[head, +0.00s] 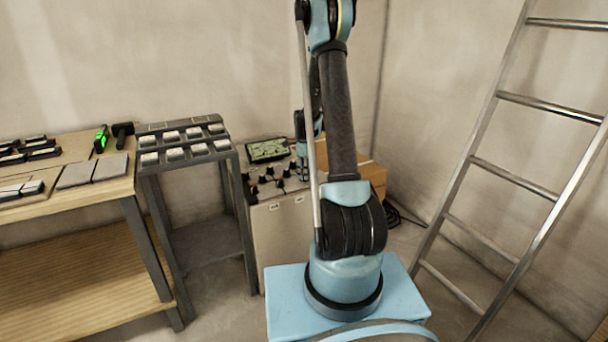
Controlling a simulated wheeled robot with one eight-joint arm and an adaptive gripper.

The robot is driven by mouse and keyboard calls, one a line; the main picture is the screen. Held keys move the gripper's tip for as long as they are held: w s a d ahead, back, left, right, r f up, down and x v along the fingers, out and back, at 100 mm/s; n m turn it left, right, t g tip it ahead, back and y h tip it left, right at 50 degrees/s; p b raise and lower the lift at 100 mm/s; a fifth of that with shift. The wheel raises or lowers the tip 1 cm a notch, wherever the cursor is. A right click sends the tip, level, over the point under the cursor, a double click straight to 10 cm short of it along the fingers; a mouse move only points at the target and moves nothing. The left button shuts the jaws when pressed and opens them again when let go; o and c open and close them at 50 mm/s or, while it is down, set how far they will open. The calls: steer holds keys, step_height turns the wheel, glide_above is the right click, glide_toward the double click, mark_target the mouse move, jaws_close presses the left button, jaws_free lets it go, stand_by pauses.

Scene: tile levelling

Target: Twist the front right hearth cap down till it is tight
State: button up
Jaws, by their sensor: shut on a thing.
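The hearth is a pale block (283,226) behind my arm, left of its base. Several small black caps stand on its top, among them one at the front left (252,198) and one nearer the middle (280,186). My arm reaches over and down to the hearth's right side. My gripper (303,174) is small and dark there, low over the top, and shut on a cap. The gripped cap is hidden or too small to make out, so I cannot see how tight it sits.
A dark tray with a green pattern (268,150) lies at the hearth's back. A grey rack (188,163) with pale blocks stands to the left, beside a wooden bench (75,143) with tiles and tools. A cardboard box (375,177) is behind my arm. A metal ladder (483,165) leans at the right.

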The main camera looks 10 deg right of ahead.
steer(key=shift+w, duration=0.2)
steer(key=o, duration=1.1)
steer(key=shift+s, duration=0.1)
steer(key=shift+r, duration=0.1)
step_height(320, 180, up, 12)
steer(key=shift+f, duration=0.15)
